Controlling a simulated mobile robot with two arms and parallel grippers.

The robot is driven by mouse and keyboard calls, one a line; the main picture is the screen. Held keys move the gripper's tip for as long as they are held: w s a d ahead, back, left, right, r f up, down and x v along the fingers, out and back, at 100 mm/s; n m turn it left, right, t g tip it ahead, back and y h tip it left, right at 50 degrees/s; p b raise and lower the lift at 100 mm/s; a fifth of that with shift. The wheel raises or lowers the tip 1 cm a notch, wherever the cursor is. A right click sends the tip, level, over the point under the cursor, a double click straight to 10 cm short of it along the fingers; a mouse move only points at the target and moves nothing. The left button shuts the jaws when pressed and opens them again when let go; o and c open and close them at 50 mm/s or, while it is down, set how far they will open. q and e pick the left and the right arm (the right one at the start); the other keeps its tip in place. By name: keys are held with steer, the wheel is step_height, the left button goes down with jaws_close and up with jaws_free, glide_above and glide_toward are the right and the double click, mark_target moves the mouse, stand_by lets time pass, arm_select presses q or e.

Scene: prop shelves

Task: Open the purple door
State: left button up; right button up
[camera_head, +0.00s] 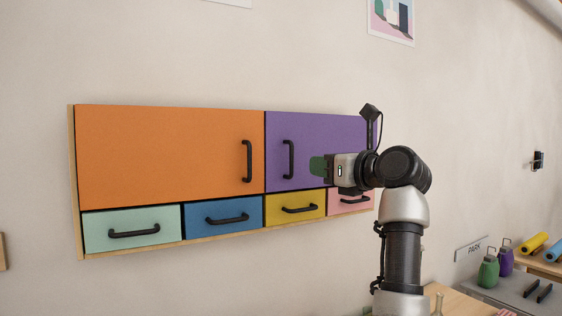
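The purple door (335,130) is the upper right panel of a wall cabinet. It looks shut, flush with the orange door. Its black vertical handle (288,159) sits near its left edge. A gap shows in the picture between fingertips and handle, and I see nothing held. The finger opening is not clear from this side.
The orange door (160,155) is left of the purple one. Below are shut mint (100,220), blue (200,208), yellow (280,200) and pink (362,207) drawers with protruding black handles. A table with green (488,272) and purple (505,262) containers stands at lower right.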

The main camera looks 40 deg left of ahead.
mark_target(291, 172)
arm_select(q)
steer(key=a+p, duration=0.1)
steer(key=a, duration=0.2)
steer(key=a+p, duration=0.1)
steer(key=a, duration=0.2)
steer(key=a+p, duration=0.1)
steer(key=a, duration=0.2)
steer(key=shift+w+r, duration=0.1)
steer(key=shift+w, duration=0.25)
steer(key=shift+a, duration=0.15)
jaws_close()
arm_select(e)
steer(key=d+r, duration=0.1)
steer(key=r, duration=0.1)
steer(key=d+r, duration=0.1)
steer(key=shift+d+r, duration=0.15)
steer(key=shift+r, duration=0.25)
